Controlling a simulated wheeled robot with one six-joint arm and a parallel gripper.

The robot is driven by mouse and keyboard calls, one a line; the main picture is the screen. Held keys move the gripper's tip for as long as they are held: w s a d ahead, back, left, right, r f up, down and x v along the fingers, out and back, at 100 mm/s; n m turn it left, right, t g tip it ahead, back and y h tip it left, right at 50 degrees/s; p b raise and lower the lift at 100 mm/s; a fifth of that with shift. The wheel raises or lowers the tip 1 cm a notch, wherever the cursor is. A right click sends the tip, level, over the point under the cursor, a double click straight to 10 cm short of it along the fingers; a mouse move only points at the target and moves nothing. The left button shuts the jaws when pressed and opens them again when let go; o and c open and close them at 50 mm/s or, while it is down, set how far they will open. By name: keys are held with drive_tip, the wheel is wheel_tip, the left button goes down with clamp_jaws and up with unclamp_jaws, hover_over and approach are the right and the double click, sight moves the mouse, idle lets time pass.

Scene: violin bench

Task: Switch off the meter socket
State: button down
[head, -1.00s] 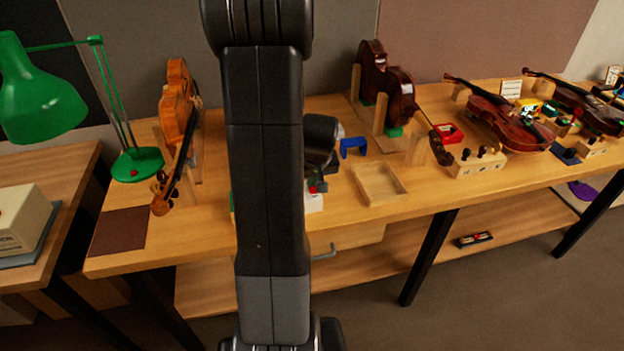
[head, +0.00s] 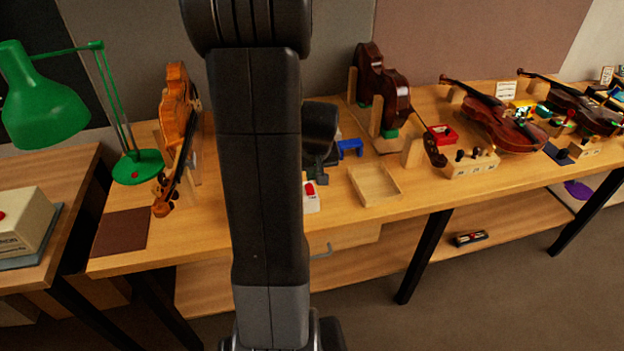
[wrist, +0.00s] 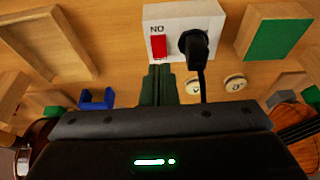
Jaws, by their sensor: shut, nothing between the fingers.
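The meter socket is a white box (wrist: 184,22) with a red rocker switch (wrist: 158,47) and a black plug (wrist: 194,45) with its cord. An ON label reads upside down beside the switch. I cannot tell which side of the rocker is pressed. In the head view the white box (head: 312,204) stands on the bench, partly behind my arm, its red switch (head: 309,189) showing. My gripper (wrist: 158,70) is shut and empty, its dark green fingertips just short of the switch in the wrist view. Whether they touch it is unclear. In the head view the fingers are hidden.
A wooden tray (head: 391,189) and a blue holder (head: 350,147) are to the right of the socket. A green-topped block (wrist: 275,35) and two round pale knobs (wrist: 235,83) are near it. Violins and a green lamp (head: 40,105) stand farther off.

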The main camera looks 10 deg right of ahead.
drive_tip(key=v, duration=0.8)
drive_tip(key=shift+b, duration=0.35)
drive_tip(key=w+b, duration=0.1)
drive_tip(key=b, duration=0.9)
drive_tip(key=shift+w+d+f, duration=0.1)
drive_tip(key=shift+w+d, duration=0.05)
drive_tip(key=shift+w, duration=0.15)
drive_tip(key=shift+r+b, duration=0.35)
drive_tip(key=shift+b, duration=0.35)
drive_tip(key=shift+r, duration=0.1)
